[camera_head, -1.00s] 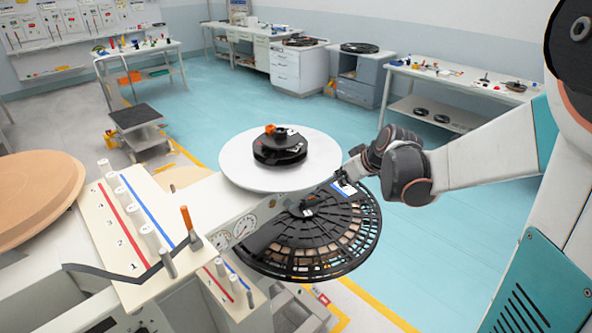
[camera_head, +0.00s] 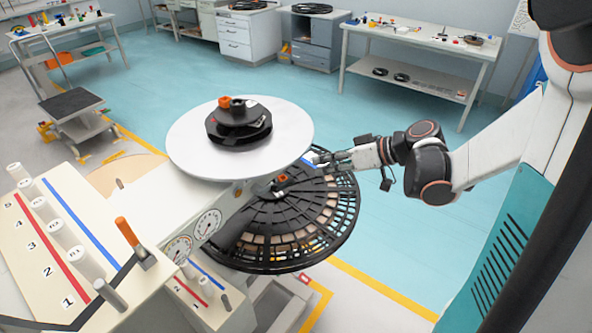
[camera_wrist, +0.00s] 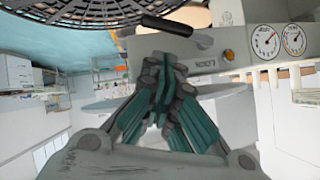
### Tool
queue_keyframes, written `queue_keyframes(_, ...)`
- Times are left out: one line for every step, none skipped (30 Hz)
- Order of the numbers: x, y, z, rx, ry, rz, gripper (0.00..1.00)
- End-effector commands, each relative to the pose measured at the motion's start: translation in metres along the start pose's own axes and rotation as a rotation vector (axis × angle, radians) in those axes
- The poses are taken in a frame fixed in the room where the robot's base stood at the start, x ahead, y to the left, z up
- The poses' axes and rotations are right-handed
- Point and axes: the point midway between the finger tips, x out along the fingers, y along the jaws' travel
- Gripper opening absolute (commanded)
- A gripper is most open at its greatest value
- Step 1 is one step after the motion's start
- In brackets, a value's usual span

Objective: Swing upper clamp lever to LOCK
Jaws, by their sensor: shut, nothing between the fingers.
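A black lever handle (camera_wrist: 167,25) shows at the top middle of the wrist view, just beyond my fingertips. It lies tilted across a pale machine housing (camera_wrist: 248,55) that bears an upside-down LOCK label (camera_wrist: 203,64). My gripper (camera_wrist: 163,78) is shut and empty, its fingers pointing at the housing below the handle in the picture. Whether they touch the lever I cannot tell. In the head view my gripper (camera_head: 322,158) is at the right edge of the white disc (camera_head: 181,150), above the black slotted reel (camera_head: 275,228). I cannot make out the lever in the head view.
A black hub (camera_head: 238,128) stands on the disc. A post-lined panel (camera_head: 60,255) is at left. Benches stand at the back; the blue floor between is open.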

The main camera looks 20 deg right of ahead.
Motion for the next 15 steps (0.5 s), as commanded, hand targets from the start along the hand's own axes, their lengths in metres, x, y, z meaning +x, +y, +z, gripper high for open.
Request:
queue_keyframes(0.002, 0.000, 0.000, 0.000, 0.000, 0.000, 0.00)
queue_keyframes(0.003, 0.000, 0.000, -0.001, -0.001, -0.001, 0.00)
queue_keyframes(0.006, 0.000, 0.001, -0.001, -0.001, -0.001, 0.00)
queue_keyframes(0.009, 0.000, 0.001, -0.001, -0.002, -0.001, 0.00)
queue_keyframes(0.012, 0.000, 0.001, -0.002, -0.002, -0.002, 0.00)
queue_keyframes(0.018, 0.000, 0.001, -0.002, -0.002, -0.002, 0.00)
queue_keyframes(0.022, 0.000, 0.001, -0.002, -0.002, -0.002, 0.00)
queue_keyframes(0.028, 0.000, 0.002, -0.002, -0.002, -0.002, 0.00)
queue_keyframes(0.035, 0.000, 0.002, -0.002, -0.003, -0.002, 0.00)
queue_keyframes(0.041, 0.000, 0.002, -0.003, -0.003, -0.002, 0.00)
queue_keyframes(0.046, 0.001, 0.002, -0.003, -0.002, -0.002, 0.00)
queue_keyframes(0.053, 0.000, 0.002, -0.003, -0.003, -0.002, 0.00)
queue_keyframes(0.059, 0.000, 0.002, -0.002, -0.003, -0.002, 0.00)
queue_keyframes(0.064, 0.001, 0.002, -0.002, -0.002, -0.001, 0.00)
queue_keyframes(0.070, 0.001, 0.002, -0.002, -0.002, -0.002, 0.00)
